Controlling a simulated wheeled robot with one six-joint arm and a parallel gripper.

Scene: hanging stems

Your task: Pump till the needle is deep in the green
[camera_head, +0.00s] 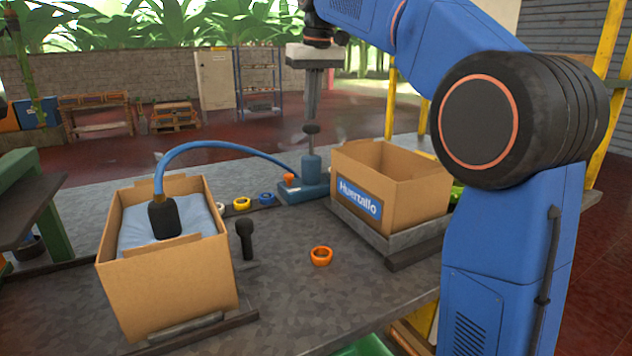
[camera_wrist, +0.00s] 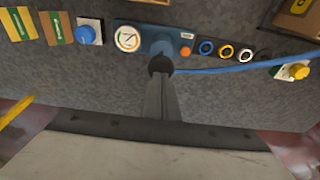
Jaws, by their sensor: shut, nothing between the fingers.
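The blue pump (camera_head: 312,168) stands at the back of the bench, with a dark round knob (camera_head: 311,128) on top. My gripper (camera_head: 311,119) is shut and empty, pointing down right above the knob; whether it touches is unclear. In the wrist view the shut fingers (camera_wrist: 161,82) reach to the knob (camera_wrist: 160,64) and hide part of it. The round white gauge (camera_wrist: 127,38) sits left of the pump there; its needle and coloured band are too small to read surely. A blue hose (camera_head: 215,145) runs from the pump to a black nozzle (camera_head: 164,216) over a pale blue bag (camera_head: 195,218).
An open cardboard box (camera_head: 165,285) holds the bag at front left. Another box (camera_head: 398,217) stands on a grey tray right of the pump.

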